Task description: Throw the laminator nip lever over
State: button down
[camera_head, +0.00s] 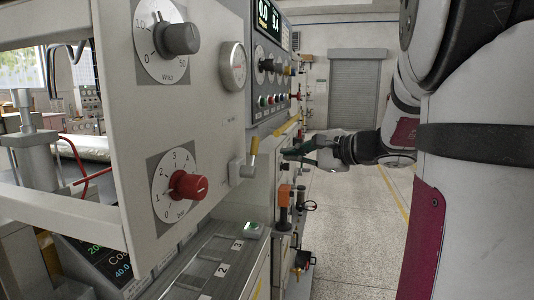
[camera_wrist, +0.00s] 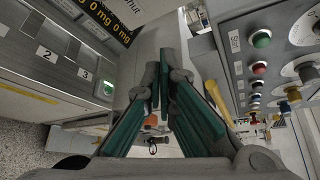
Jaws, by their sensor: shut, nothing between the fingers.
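My gripper (camera_head: 298,153) is at the end of my arm, reaching in from the right beside the machine front in the head view. In the wrist view its green-padded fingers (camera_wrist: 163,85) are closed together with nothing between them. A small lever with a yellow grip on a grey bracket (camera_head: 248,163) sticks out from the panel edge, to the left of my gripper in the head view. In the wrist view a yellow handle (camera_wrist: 222,97) lies just right of the fingers, apparently clear of them. I cannot tell for certain which handle is the nip lever.
The panel carries a grey knob (camera_head: 180,39), a red knob (camera_head: 187,186) and a round gauge (camera_head: 232,66). Below my gripper stands an orange-topped black part (camera_head: 284,194). Coloured buttons (camera_wrist: 259,67) line the right panel in the wrist view. Open floor (camera_head: 350,230) lies to the right.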

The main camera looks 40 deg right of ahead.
jog(key=shift+w+a+r+p, duration=0.15)
jog(key=shift+w+a+p, duration=0.3)
jog(key=shift+w+a, duration=0.6)
jog(key=shift+w+a+r+p, duration=0.1)
jog(key=shift+w+a+p, duration=0.3)
jog(key=shift+w+a, duration=0.6)
jog(key=shift+s+a, duration=0.1)
